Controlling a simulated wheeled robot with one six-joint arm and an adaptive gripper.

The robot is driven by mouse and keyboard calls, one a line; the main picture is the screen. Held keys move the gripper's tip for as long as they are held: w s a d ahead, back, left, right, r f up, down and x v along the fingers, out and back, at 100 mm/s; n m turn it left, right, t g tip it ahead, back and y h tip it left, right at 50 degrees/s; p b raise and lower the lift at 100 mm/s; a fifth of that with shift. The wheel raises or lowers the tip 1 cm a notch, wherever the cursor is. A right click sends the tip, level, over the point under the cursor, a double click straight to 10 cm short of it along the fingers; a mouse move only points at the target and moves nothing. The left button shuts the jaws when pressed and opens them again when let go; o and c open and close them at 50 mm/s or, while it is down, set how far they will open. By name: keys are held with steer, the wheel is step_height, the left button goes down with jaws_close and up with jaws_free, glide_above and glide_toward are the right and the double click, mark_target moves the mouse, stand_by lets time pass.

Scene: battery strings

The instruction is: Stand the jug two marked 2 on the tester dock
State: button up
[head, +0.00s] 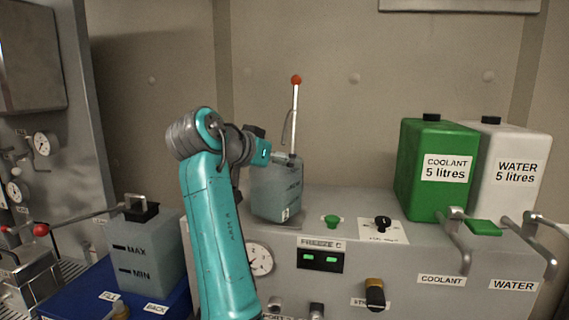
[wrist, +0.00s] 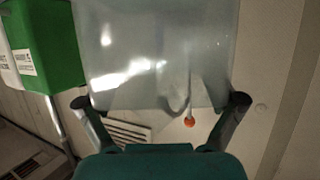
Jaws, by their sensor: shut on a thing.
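A translucent grey-blue jug (head: 276,193) is in my gripper (head: 283,158), at the back left of the grey tester's top (head: 340,205). Its small label is too small to read with certainty. The jug looks slightly tilted, and I cannot tell whether its base touches the tester. In the wrist view the jug's clear wall (wrist: 160,50) fills the space between the two fingers of my gripper (wrist: 160,101). A silver rod with a red ball (head: 295,80) rises above the jug. The tester dock is not clearly visible; the jug and arm hide part of the top.
A green coolant container (head: 420,200) and a white water container (head: 510,145) stand at the right behind metal levers. A green button (head: 331,221) and black knob (head: 383,223) are right of the jug. Another jug marked MAX and MIN (head: 145,255) stands on a blue base at left.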

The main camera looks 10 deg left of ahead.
steer(key=x, duration=0.3)
steer(key=shift+d+f, duration=0.1)
steer(key=o, duration=1.5)
steer(key=shift+f, duration=0.15)
steer(key=shift+c, duration=0.2)
steer(key=v, duration=1.2)
